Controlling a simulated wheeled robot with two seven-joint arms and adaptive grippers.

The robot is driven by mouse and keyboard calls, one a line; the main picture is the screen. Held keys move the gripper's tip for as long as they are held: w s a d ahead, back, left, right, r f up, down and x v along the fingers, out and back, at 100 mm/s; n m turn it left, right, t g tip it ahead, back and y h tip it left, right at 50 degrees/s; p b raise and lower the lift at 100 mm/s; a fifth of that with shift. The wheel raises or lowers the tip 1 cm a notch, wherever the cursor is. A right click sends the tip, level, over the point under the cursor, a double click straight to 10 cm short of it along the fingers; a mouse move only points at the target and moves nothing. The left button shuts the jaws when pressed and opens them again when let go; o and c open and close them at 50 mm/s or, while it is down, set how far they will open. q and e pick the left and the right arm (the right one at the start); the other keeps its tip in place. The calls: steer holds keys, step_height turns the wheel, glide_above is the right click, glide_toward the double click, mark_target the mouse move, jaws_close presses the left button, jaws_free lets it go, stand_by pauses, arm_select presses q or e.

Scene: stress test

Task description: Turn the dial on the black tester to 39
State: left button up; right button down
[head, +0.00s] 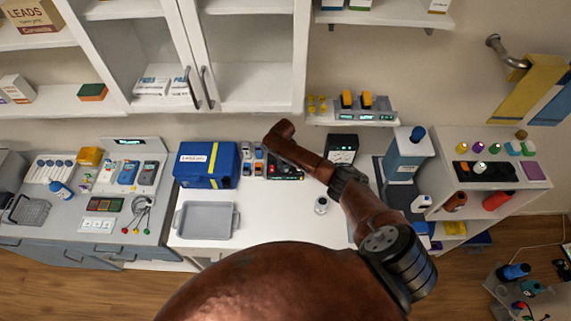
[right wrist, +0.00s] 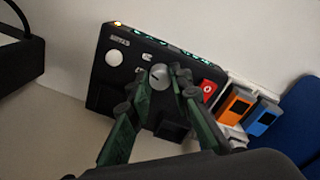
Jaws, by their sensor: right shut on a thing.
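The black tester (right wrist: 118,75) fills the middle of the right wrist view, tilted in the picture. It has a grey round dial (right wrist: 158,73), a white round knob, a red button and small lights along its top edge. My right gripper (right wrist: 166,74) has its green fingers shut on the dial, one on each side. The dial's number cannot be read. In the head view the tester (head: 288,175) shows only partly, under the end of my right arm, which hides the dial and the fingers. My left gripper is not in view.
Orange (right wrist: 235,104) and blue (right wrist: 263,117) handheld devices stand close beside the tester. A blue case (head: 206,164) and a grey tray (head: 207,220) are on the left of the white table. A black box (head: 342,148) stands to the right.

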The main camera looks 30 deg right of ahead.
steer(key=shift+a+f+m+p, duration=0.1)
steer(key=shift+m+p, duration=0.35)
steer(key=shift+m, duration=0.65)
steer(key=c, duration=1.7)
jaws_free()
steer(key=shift+c, duration=0.2)
steer(key=shift+r, duration=0.25)
step_height(320, 180, up, 12)
steer(key=shift+a+f, duration=0.15)
steer(key=shift+f, duration=0.05)
steer(key=shift+f, duration=0.1)
